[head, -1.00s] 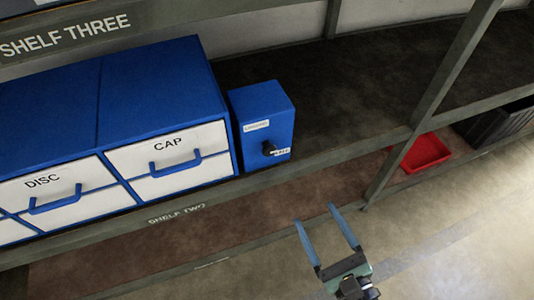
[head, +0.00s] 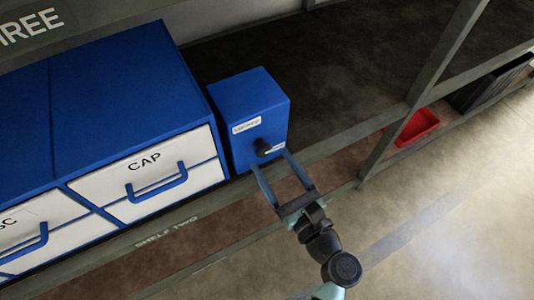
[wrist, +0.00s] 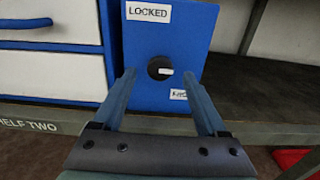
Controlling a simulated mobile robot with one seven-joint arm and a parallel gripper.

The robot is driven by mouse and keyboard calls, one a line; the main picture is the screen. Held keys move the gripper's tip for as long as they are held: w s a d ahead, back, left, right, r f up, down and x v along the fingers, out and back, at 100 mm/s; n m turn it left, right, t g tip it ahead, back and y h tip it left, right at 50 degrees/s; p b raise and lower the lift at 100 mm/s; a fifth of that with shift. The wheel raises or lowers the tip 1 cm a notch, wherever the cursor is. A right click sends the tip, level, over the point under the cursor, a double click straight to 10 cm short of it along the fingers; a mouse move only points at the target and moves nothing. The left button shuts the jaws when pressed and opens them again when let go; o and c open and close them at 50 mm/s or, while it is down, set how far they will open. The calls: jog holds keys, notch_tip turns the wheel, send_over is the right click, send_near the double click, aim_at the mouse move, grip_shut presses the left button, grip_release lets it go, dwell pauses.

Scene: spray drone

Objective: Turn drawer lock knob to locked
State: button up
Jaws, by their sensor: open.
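The lock knob (head: 263,147) is a small dark knob on the front of a blue box (head: 248,105) on the shelf. In the wrist view the knob (wrist: 160,68) is round and black with a white mark pointing to the right. A label reading LOCKED (wrist: 149,12) is at the box's upper left; a second, partly hidden label (wrist: 178,95) is to the lower right of the knob. My gripper (head: 270,160) is open and empty, its two fingers pointing at the box front. In the wrist view the knob appears between and beyond the fingertips (wrist: 160,80).
A blue drawer cabinet (head: 110,110) with white fronts, one marked CAP, stands left of the box. The shelf edge (head: 190,215) runs below. A shelf post (head: 425,90) and a red tray (head: 412,127) are to the right. The shelf right of the box is bare.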

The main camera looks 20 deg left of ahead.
aim_at(265, 153)
jog(key=shift+x, duration=1.75)
grip_shut()
